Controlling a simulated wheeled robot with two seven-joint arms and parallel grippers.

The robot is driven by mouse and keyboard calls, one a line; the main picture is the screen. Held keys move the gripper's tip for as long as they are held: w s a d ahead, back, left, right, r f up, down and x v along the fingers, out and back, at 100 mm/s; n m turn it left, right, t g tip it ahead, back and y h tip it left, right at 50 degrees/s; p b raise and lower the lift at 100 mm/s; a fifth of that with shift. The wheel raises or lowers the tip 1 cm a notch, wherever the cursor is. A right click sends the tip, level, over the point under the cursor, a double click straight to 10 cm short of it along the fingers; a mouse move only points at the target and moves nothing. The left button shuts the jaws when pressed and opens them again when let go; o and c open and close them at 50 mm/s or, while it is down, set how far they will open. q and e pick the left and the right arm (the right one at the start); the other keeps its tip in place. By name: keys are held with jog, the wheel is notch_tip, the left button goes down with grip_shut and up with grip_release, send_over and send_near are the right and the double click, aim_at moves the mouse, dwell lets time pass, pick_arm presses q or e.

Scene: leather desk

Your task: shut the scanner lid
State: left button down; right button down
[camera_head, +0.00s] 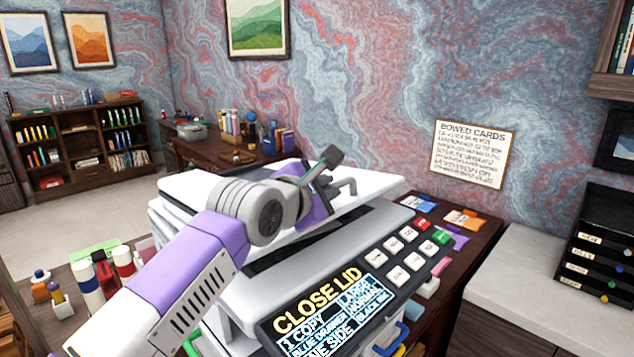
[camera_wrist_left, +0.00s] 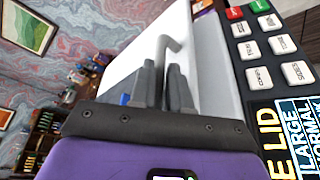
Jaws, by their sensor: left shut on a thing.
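The scanner (camera_head: 235,290) is a white machine with a control panel whose screen (camera_head: 325,312) reads "CLOSE LID". Its white lid (camera_head: 372,187) is tilted partly open above the dark glass bed (camera_head: 352,222); my left arm hides part of both. A grey bent handle (camera_head: 347,186) stands at the lid's edge. My left gripper (camera_head: 325,168) is at this handle, shut on it. In the left wrist view the fingers (camera_wrist_left: 164,88) stand close on either side of the handle (camera_wrist_left: 168,46), with the white lid (camera_wrist_left: 203,75) behind. My right gripper is not in view.
White buttons (camera_head: 397,276) and coloured cards (camera_head: 462,217) lie right of the bed. Red and white bottles (camera_head: 105,272) stand at the left. A black drawer unit (camera_head: 600,245) stands on the pale counter (camera_head: 530,262) at the right. A sign (camera_head: 473,155) hangs behind.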

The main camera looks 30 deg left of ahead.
aim_at(324, 224)
pick_arm(q)
jog(key=f+b, duration=0.2)
jog(key=f, duration=0.1)
jog(key=f+b, duration=0.1)
jog(key=f, duration=0.1)
jog(key=shift+s+d+f, duration=0.1)
jog(key=shift+d+f, duration=0.15)
jog(key=shift+d, duration=0.05)
jog(key=shift+f+b, duration=0.4)
jog(key=shift+f, duration=0.1)
jog(key=c, duration=1.1)
grip_release()
jog(key=p+v, duration=0.1)
jog(key=v, duration=0.7)
jog(key=shift+d+r, duration=0.15)
jog(key=shift+r, duration=0.05)
